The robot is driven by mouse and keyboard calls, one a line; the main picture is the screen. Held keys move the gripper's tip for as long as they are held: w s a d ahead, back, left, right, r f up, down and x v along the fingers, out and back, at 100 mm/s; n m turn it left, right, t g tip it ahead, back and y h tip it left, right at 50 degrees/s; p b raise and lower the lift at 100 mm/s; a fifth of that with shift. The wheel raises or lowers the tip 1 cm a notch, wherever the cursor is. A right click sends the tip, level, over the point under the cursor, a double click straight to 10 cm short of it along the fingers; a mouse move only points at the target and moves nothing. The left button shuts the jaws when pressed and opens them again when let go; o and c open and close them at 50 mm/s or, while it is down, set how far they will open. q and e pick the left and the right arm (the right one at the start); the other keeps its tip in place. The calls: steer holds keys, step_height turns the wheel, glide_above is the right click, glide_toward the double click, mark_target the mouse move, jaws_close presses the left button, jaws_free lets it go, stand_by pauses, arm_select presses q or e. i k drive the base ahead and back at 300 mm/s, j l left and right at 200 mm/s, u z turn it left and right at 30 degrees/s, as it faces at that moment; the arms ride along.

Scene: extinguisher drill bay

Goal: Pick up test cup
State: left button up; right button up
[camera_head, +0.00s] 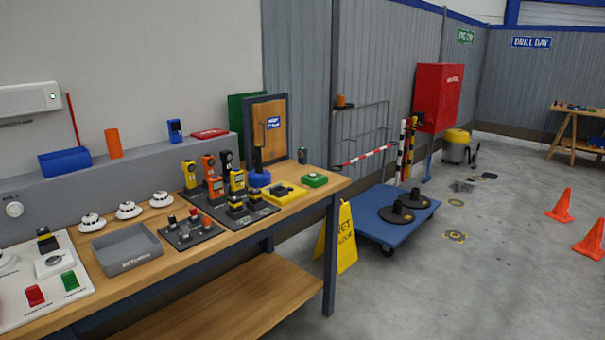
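No thing in view is clearly marked as the test cup. A round blue piece (260,178) with a dark upright part sits on the bench in front of a wood-faced board. A small orange-brown object (341,101) is at the top left of the wire rack on the right. I cannot tell which of these is the test cup. Neither of my grippers is in view.
The wooden workbench (140,280) holds a grey tray (127,249), white detectors (129,210), and several yellow, orange and black handheld devices. A yellow wet-floor sign (347,240) and blue cart (400,228) stand beyond its right end.

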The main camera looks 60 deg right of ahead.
mark_target(259, 176)
steer(key=z, duration=1.5)
steer(key=i+l+u, duration=0.1)
steer(key=l, duration=0.3)
steer(key=i+l+u, duration=0.1)
steer(key=i+l, duration=0.2)
steer(key=i+l+u, duration=0.1)
steer(key=l, duration=0.45)
steer(key=i+l+u, duration=0.1)
steer(key=l, duration=0.35)
steer(key=i+l+u, duration=0.1)
steer(key=i+l, duration=0.15)
steer(key=l, duration=0.2)
steer(key=i+l+u, duration=0.1)
steer(key=l, duration=0.35)
steer(key=i+l+u, duration=0.1)
steer(key=l, duration=0.35)
